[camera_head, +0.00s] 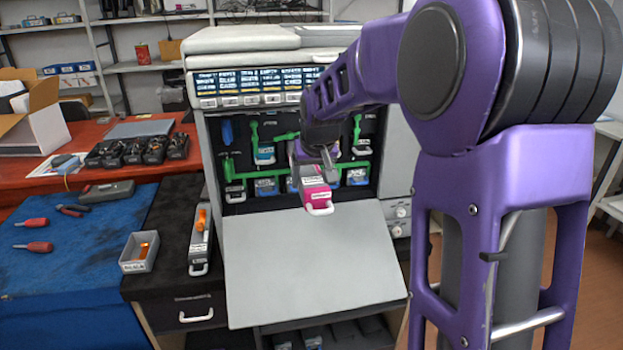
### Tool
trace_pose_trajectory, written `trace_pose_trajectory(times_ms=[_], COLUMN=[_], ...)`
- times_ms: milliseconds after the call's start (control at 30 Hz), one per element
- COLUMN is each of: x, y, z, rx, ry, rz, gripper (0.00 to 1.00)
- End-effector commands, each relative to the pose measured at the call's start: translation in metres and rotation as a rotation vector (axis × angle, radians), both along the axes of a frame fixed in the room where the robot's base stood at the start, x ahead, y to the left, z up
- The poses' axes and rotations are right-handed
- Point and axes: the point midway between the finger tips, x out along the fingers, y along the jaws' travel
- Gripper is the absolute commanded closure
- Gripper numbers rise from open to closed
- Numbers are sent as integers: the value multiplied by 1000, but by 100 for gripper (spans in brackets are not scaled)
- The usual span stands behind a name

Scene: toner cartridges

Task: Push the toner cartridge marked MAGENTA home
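The magenta cartridge (317,197) sits in the open front of the printer (212,150) and sticks out toward me beyond the other cartridges. It has a white label, too small to read, and a white handle at its front. My gripper (328,167) is just above and behind the front of the magenta cartridge. My arm hides part of the bay, and I cannot tell whether the fingers touch the cartridge or how far apart they are.
Blue cartridges (267,186) and green levers (256,140) line the bay around it. The printer's lowered front door (310,265) is bare. A grey cartridge (200,243) and a small tray (140,252) stand left of it. Screwdrivers (33,247) lie on the blue mat.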

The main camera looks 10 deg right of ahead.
Motion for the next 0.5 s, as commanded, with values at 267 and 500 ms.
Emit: trace_pose_trajectory(times_ms=[267,500], x=[13,21], y=[0,1], z=[3,2], rx=[1,1], ry=[-6,-7], rz=[0,0], gripper=[100,100])
